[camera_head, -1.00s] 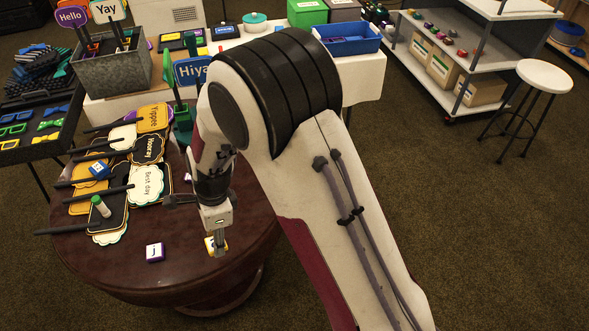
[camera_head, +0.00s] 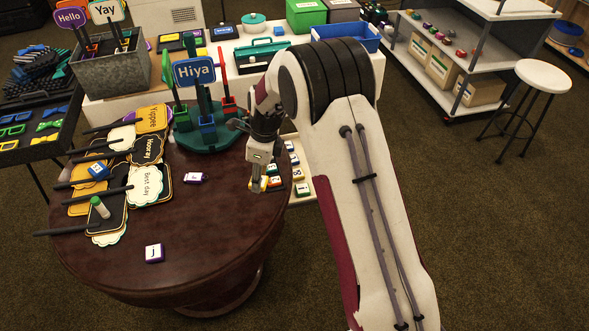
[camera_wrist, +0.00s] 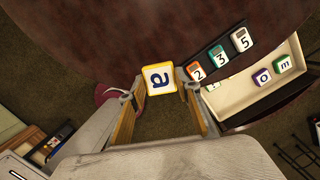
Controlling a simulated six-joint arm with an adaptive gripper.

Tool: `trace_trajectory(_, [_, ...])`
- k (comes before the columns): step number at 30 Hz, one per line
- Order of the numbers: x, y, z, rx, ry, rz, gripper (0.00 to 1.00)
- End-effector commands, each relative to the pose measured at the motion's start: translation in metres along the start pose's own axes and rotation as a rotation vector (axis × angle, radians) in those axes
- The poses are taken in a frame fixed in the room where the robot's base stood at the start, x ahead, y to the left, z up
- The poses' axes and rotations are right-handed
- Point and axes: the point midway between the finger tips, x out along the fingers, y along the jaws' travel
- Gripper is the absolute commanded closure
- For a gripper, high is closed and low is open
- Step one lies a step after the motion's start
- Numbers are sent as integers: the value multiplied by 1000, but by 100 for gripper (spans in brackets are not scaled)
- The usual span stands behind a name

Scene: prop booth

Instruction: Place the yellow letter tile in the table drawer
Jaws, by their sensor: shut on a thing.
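My gripper (camera_wrist: 159,90) is shut on the yellow-edged letter tile (camera_wrist: 159,78), which shows a dark "a" on a white face. In the head view my gripper (camera_head: 256,186) hangs near the right edge of the round table, just left of the drawer. The open table drawer (camera_wrist: 234,99) sticks out at the table's edge, to the right of the held tile in the wrist view.
A purple "j" tile (camera_head: 154,253) and another purple tile (camera_head: 195,178) lie on the round table (camera_head: 215,230). Sign paddles (camera_head: 146,184) cover its left side. A green stand (camera_head: 210,138) with a "Hiya" sign (camera_head: 194,71) stands at the back.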

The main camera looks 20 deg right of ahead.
Motion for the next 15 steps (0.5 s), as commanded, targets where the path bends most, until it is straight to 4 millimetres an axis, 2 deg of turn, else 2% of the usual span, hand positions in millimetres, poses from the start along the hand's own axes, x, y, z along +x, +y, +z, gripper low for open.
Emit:
trace_trajectory(1, [-1,-16,-10,47,0,-8,82])
trace_trajectory(6, [-6,-63,-42,208,0,-32,82])
trace_trajectory(15, [-17,-135,-111,481,-1,-76,82])
